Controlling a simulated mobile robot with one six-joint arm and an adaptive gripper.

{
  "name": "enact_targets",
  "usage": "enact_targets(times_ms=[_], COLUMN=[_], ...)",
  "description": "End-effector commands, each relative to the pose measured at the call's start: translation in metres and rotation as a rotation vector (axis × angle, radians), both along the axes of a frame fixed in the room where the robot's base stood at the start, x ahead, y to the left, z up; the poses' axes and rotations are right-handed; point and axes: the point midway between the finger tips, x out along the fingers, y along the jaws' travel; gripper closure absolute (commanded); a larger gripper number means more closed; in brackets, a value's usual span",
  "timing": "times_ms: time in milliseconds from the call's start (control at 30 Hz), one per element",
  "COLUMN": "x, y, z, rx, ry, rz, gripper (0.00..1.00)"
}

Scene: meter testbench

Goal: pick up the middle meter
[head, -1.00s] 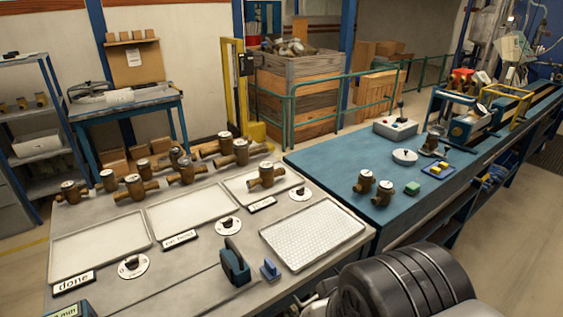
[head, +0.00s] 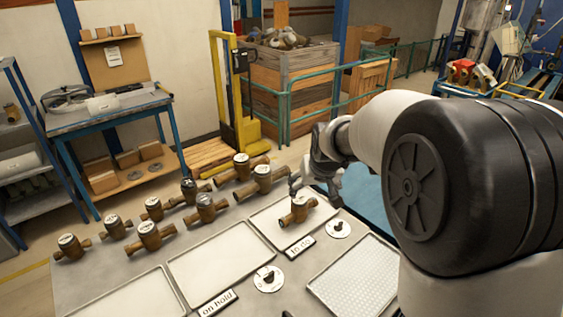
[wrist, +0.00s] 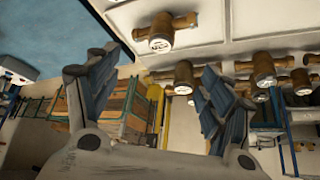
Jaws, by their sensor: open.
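Several brass meters with white-faced tops stand on the grey bench. One meter (head: 298,208) sits on the "to do" tray (head: 262,226); others, such as a meter (head: 206,207) near the centre of the group, stand in loose rows behind the trays. Which one is the middle meter I cannot tell. My gripper (head: 316,183) is open and empty, above and behind the tray meter, apart from it. In the wrist view the open fingers (wrist: 160,65) frame the background, with a meter (wrist: 183,78) between them and the tray meter (wrist: 160,38) above.
The "on hold" tray (head: 220,262) is empty, and a textured tray (head: 360,280) lies at the front right. Round dial discs (head: 268,279) lie beside the labels. A wooden crate (head: 290,85) and green rail stand behind.

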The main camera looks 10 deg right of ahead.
Motion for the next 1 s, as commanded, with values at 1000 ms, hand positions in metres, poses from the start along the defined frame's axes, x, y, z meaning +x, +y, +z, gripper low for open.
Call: enact_targets(times_ms=[1000], x=[0.102], y=[0.000], z=[-0.124], rx=[-0.001], ry=[-0.016], rz=[-0.001], gripper=[0.26])
